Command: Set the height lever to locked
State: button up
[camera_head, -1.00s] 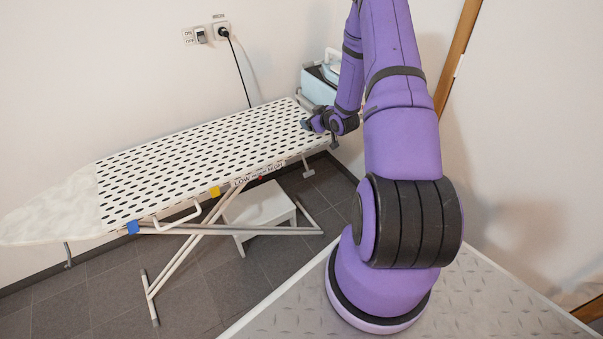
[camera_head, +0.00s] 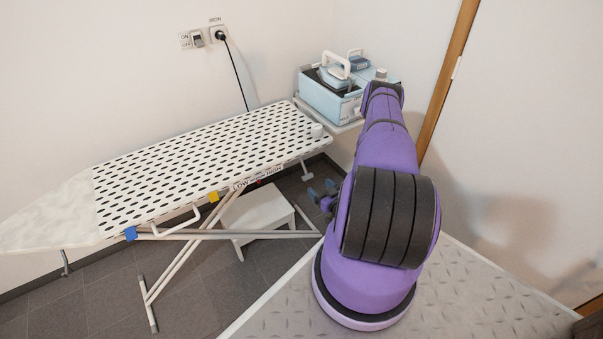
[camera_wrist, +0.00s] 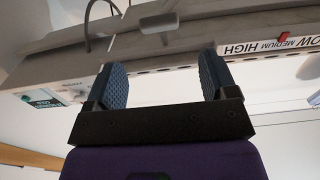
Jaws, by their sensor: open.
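The ironing board (camera_head: 60,215) stands at the left, with a dotted cover. A LOW-MEDIUM-HIGH height scale (camera_head: 257,178) with a red mark runs along its near edge; the scale (camera_wrist: 270,44) also shows at the wrist view's right. A small grey T-shaped part (camera_head: 307,172) hangs under the board's right end, and a white bent bar (camera_head: 178,222) sits under the near edge. No lever label is readable, so I cannot tell which is the height lever. My gripper (camera_head: 325,194) is open and empty, below the board's right end; its spread fingers (camera_wrist: 164,76) show in the wrist view.
A blue iron station (camera_head: 325,101) with an iron (camera_head: 338,72) stands beyond the board's right end. Yellow (camera_head: 213,197) and blue (camera_head: 131,234) tabs mark the near edge. A white stool (camera_head: 258,212) and crossed legs (camera_head: 180,265) stand below. A cord hangs from the wall socket (camera_head: 219,34).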

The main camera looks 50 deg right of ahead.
aim_at(308, 176)
jog(key=x, duration=1)
jog(key=shift+w+d, duration=0.15)
jog(key=shift+w, duration=0.15)
jog(key=shift+f, duration=0.1)
jog(key=c, duration=1.3)
jog(key=shift+s, duration=0.1)
jog(key=r+g, duration=0.1)
jog(key=g, duration=0.1)
jog(key=s+r+g+y, duration=0.1)
jog(key=g, duration=0.1)
jog(key=s+r+g, duration=0.1)
jog(key=g, duration=0.1)
jog(key=shift+a, duration=0.3)
jog(key=shift+s+r+g+y, duration=0.25)
jog(key=shift+r+g, duration=0.2)
jog(key=shift+g, duration=0.5)
jog(key=shift+s+r+g+y, duration=0.25)
jog(key=shift+r+g, duration=0.25)
jog(key=shift+g, duration=0.45)
jog(key=o, duration=1.3)
